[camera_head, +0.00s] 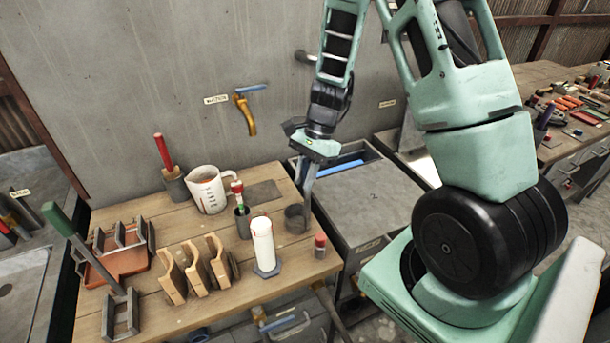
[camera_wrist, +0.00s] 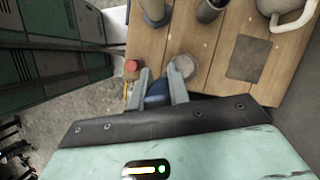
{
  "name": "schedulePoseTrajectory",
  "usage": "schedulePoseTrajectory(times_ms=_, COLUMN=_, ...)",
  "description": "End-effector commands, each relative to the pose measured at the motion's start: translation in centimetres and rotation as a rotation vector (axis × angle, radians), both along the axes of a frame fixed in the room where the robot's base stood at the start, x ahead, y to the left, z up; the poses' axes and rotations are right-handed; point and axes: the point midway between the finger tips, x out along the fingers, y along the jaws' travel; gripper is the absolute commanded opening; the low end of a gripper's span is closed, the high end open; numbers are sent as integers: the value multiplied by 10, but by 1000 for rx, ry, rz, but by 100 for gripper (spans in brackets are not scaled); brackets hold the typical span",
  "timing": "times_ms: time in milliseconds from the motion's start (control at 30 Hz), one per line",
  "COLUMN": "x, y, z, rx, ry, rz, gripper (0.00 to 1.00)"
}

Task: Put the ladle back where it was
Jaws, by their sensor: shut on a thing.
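My gripper (camera_head: 309,178) points down over the right end of the wooden table, and its fingers (camera_wrist: 161,88) are closed around a dark blue piece in the wrist view. I take this for the ladle's handle, mostly hidden by the fingers. A dark grey cup (camera_head: 296,219), which looks like the ladle's bowl, is just below and left of the fingertips. It also shows as a grey round shape (camera_wrist: 184,66) beside the right finger in the wrist view. I cannot tell whether it touches the tabletop or whether it joins the held piece.
The table (camera_head: 185,305) also holds a measuring jug (camera_head: 207,190), a white cylinder (camera_head: 263,245), a red-capped piece (camera_head: 320,246), wooden holders (camera_head: 172,278) and a pot with a red tool (camera_head: 174,183). A grey cabinet (camera_head: 375,205) stands at the right.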

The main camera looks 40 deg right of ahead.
Motion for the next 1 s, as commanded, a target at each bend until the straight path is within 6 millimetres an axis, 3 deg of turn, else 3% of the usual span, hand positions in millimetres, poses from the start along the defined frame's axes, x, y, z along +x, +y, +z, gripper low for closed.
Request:
schedulePoseTrajectory(times_ms=33, x=0, y=0, z=-3, rx=0, ry=0, rz=0, gripper=0)
schedulePoseTrajectory(times_ms=67, x=0, y=0, z=-2, rx=0, ry=0, rz=0, gripper=24)
schedulePoseTrajectory(times_ms=100, x=0, y=0, z=-2, rx=0, ry=0, rz=0, gripper=35)
schedulePoseTrajectory(times_ms=133, x=0, y=0, z=-2, rx=0, ry=0, rz=0, gripper=40)
schedulePoseTrajectory(times_ms=567, x=1, y=-3, z=8, rx=-1, ry=-4, rz=1, gripper=40)
schedulePoseTrajectory(times_ms=1000, x=5, y=-37, z=87, rx=-2, ry=-4, rz=-1, gripper=40)
